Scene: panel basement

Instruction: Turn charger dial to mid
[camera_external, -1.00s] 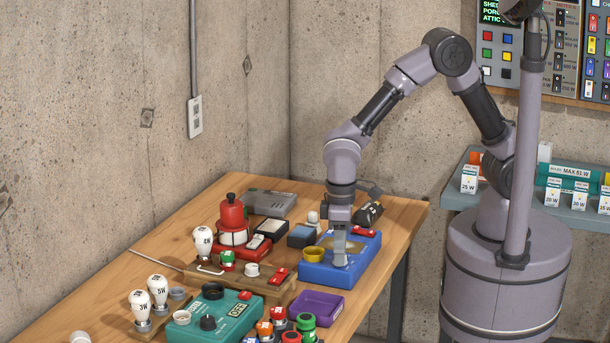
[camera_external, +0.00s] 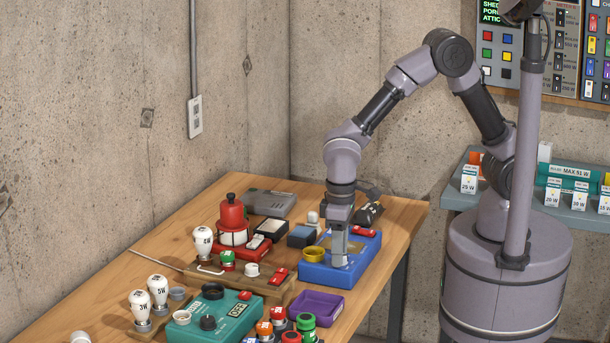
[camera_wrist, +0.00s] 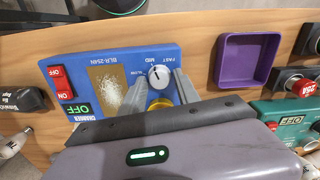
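The charger is a blue box (camera_wrist: 101,68) with OFF/ON red switch and upside-down FAST, MID and SLOW labels. It also shows in the external view (camera_external: 316,272) at the table's right end. Its round white dial (camera_wrist: 159,77) has a dark mark that appears to point up toward MID. My gripper (camera_wrist: 160,79) is down at the charger, with one grey finger on each side of the dial. Whether the fingers press on it or stand slightly apart is unclear. In the external view my gripper (camera_external: 339,262) hides the dial.
A yellow ring-shaped piece (camera_external: 313,254) sits close to the fingers. A purple tray (camera_external: 318,303) and a teal box (camera_external: 237,320) stand nearby. A red lantern-like object (camera_external: 232,217) and a wooden board with parts crowd the left side.

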